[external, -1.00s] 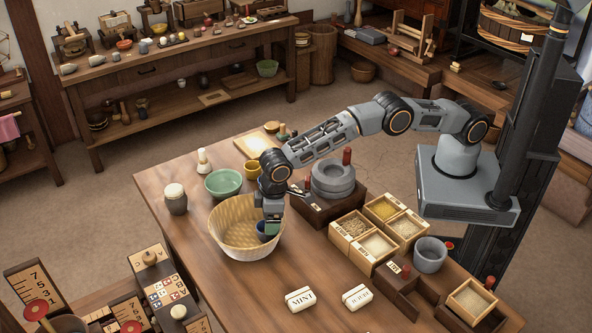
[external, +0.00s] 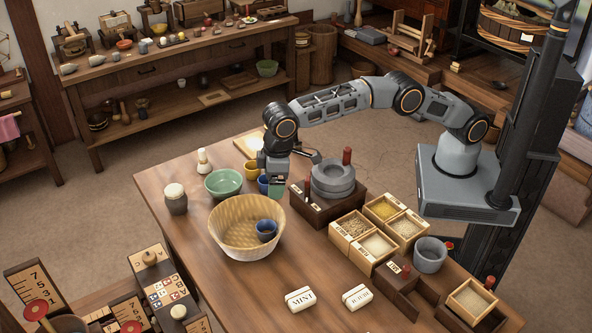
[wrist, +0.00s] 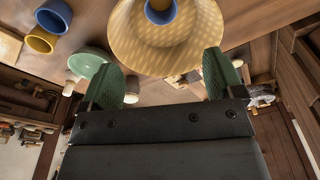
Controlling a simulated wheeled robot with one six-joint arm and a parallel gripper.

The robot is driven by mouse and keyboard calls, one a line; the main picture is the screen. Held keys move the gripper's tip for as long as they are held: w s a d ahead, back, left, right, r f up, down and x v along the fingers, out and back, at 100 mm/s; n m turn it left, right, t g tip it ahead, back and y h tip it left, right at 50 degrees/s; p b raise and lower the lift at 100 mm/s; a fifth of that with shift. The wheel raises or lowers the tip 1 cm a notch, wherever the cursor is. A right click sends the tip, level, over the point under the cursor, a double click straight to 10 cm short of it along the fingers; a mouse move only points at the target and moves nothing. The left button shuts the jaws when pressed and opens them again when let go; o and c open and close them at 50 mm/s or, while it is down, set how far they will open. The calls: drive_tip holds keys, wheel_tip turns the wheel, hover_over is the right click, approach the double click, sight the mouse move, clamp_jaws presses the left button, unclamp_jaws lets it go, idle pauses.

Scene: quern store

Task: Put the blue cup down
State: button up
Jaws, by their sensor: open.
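A blue cup (external: 266,231) sits inside the wide woven basket (external: 228,236) on the table, toward the basket's right side. It also shows in the wrist view (wrist: 161,12), within the basket (wrist: 125,32) at the top. My gripper (external: 272,188) is open and empty, raised above and behind the basket, apart from the cup. In the wrist view my gripper's green finger pads (wrist: 162,78) are spread wide with nothing between them. A second blue cup (external: 263,185) stands on the table behind my gripper, partly hidden by it, and shows in the wrist view (wrist: 54,15).
A yellow cup (external: 251,169) and a green bowl (external: 223,184) stand left of my gripper. A grey quern (external: 332,180) on a wooden box stands right, with a divided grain box (external: 381,228) nearer. The table's front left is clear.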

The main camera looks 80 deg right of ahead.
drive_tip(key=s+d+r+m+t, duration=0.1)
drive_tip(key=s+d+r, duration=0.2)
drive_tip(key=d+r, duration=0.45)
drive_tip(key=s+d+r+m, duration=0.1)
drive_tip(key=s+d+r, duration=0.3)
drive_tip(key=d, duration=0.7)
drive_tip(key=s+d+f, duration=0.2)
drive_tip(key=s+d, duration=0.5)
drive_tip(key=s, duration=0.4)
drive_tip(key=s+d+f+m+t, duration=0.1)
drive_tip(key=s+d+f, duration=0.2)
drive_tip(key=s+d, duration=0.5)
drive_tip(key=s, duration=0.3)
drive_tip(key=shift+s+f+m, duration=0.2)
drive_tip(key=shift+s+m, duration=0.1)
drive_tip(key=shift+r, duration=0.15)
idle(3.5)
